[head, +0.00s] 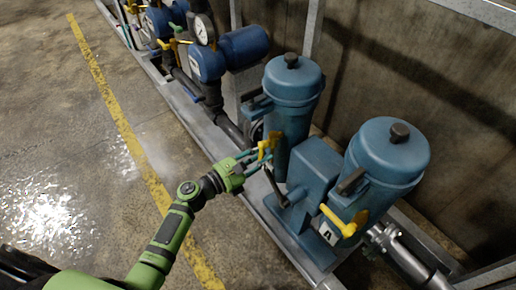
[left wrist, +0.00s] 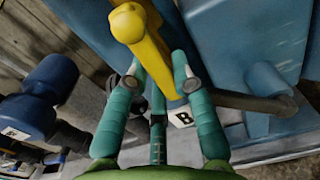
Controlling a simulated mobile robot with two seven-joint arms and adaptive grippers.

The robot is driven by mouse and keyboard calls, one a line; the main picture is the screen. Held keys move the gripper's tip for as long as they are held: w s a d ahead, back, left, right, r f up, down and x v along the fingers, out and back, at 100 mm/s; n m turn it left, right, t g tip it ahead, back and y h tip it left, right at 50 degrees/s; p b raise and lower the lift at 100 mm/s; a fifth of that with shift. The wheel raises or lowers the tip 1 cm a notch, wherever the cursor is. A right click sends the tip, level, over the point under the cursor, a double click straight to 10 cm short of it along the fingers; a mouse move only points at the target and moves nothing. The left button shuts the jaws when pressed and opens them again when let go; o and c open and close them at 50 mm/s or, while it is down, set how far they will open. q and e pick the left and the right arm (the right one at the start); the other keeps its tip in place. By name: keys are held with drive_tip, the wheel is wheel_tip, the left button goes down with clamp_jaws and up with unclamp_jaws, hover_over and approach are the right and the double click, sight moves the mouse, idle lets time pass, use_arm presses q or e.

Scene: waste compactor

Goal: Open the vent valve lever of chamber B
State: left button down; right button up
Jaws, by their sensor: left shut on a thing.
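Chamber B is the upright blue canister (head: 291,105) with a black knob on its lid in the head view. A white "B" label (left wrist: 183,119) shows below the lever in the left wrist view. Its yellow vent valve lever (left wrist: 148,48) points up toward the wrist camera and has a rounded end. In the head view, the lever (head: 265,146) is small and partly covered by my fingers. My left gripper (left wrist: 157,74) has its teal fingers on either side of the lever and is shut on it. My right gripper is not in view.
A second blue canister (head: 386,155), marked "A", stands to the right with its own yellow lever (head: 343,222). A blue block (head: 314,167) sits between the canisters. Blue units with a gauge (head: 204,30) stand behind. The floor left of the yellow line (head: 117,113) is clear.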

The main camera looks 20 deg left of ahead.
use_arm(q)
drive_tip(key=shift+s+d+n, duration=0.15)
drive_tip(key=shift+d+n, duration=0.1)
drive_tip(key=shift+n, duration=0.25)
drive_tip(key=c, duration=1)
unclamp_jaws()
drive_tip(key=shift+a, duration=0.1)
drive_tip(key=v, duration=1.2)
drive_tip(key=shift+f, duration=0.1)
